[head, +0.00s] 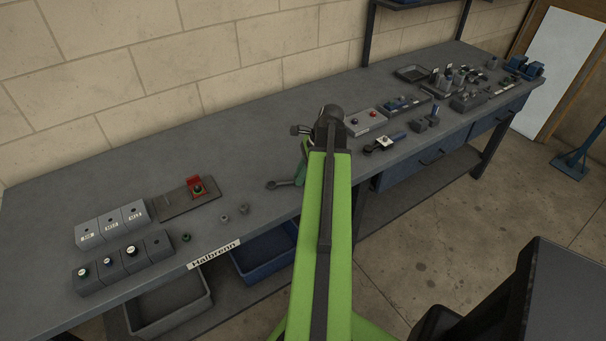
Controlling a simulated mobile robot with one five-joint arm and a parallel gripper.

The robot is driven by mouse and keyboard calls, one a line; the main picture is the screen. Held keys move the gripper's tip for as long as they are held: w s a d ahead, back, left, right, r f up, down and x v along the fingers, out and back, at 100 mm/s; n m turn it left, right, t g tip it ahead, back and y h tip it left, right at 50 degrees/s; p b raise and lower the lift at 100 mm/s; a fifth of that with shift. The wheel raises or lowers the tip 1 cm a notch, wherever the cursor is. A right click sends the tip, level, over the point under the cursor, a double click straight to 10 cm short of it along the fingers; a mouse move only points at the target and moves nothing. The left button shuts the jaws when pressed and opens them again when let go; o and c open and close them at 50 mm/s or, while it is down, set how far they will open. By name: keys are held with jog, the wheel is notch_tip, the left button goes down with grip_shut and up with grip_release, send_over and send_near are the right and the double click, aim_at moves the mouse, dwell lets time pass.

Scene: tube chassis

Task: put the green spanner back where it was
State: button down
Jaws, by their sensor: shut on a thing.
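The green spanner (301,172) shows just left of my arm's end, over the front part of the workbench (240,150). Its handle is green, and a dark grey end (280,184) points left. My gripper (306,146) is shut on the spanner, seen from behind and above. My green arm hides the right part of the spanner and most of the jaws. I cannot tell whether the spanner touches the bench top.
Right of my arm are a box with red buttons (365,121) and several tools. Bench space behind the spanner is clear.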

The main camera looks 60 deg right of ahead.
jog(key=c, duration=1.3)
grip_release()
jog(key=shift+o, duration=0.2)
jog(key=p+v, duration=1.6)
jog(key=v, duration=0.1)
jog(key=shift+r, duration=0.15)
